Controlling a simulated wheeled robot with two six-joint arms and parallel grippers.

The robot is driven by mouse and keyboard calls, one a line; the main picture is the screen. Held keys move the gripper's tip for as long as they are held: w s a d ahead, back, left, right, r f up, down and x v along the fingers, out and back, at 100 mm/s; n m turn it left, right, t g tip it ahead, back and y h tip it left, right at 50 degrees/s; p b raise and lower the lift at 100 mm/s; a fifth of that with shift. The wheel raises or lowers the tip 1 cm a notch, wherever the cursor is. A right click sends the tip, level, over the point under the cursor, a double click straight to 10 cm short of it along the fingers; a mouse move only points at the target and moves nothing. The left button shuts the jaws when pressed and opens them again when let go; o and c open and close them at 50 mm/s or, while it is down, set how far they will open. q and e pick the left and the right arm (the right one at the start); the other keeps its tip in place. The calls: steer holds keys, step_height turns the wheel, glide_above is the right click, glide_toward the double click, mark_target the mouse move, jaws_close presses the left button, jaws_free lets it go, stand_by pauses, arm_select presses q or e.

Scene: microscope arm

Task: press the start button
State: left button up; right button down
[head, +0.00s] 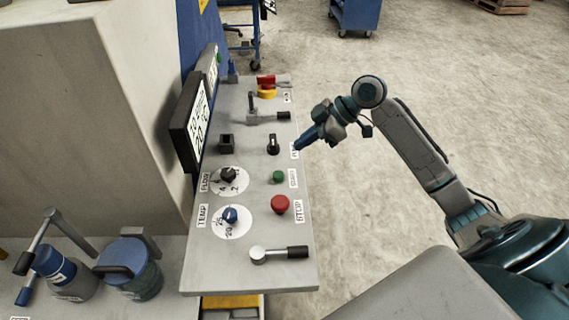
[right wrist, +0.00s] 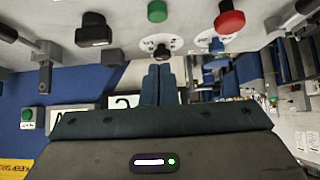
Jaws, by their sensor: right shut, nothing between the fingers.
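The green start button (head: 278,177) sits on the sloped grey control panel, beside its label and just above the red STOP button (head: 280,204). In the right wrist view the green button (right wrist: 157,11) is at the top edge, and the red button (right wrist: 230,20) is to its right. My right gripper (head: 297,147) is shut and empty at the panel's right edge, up and to the right of the green button in the head view. Its closed fingers (right wrist: 160,76) show apart from the button in the wrist view. My left gripper is not in view.
A black selector switch (head: 273,144) is close to my right fingertips. The panel also holds a FLOW knob (head: 228,175), a TEMP knob (head: 231,214) and a lever (head: 280,254). A display (head: 192,122) stands at its left. Open floor (head: 440,90) lies right.

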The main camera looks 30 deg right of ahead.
steer(key=p, duration=0.2)
glide_above(274, 174)
steer(key=s+d, duration=0.1)
steer(key=d, duration=0.2)
steer(key=f, duration=0.4)
steer(key=shift+s+a+f, duration=0.2)
step_height(274, 174, down, 3)
steer(key=shift+f+p, duration=0.2)
steer(key=shift+p, duration=0.4)
steer(key=shift+f, duration=0.55)
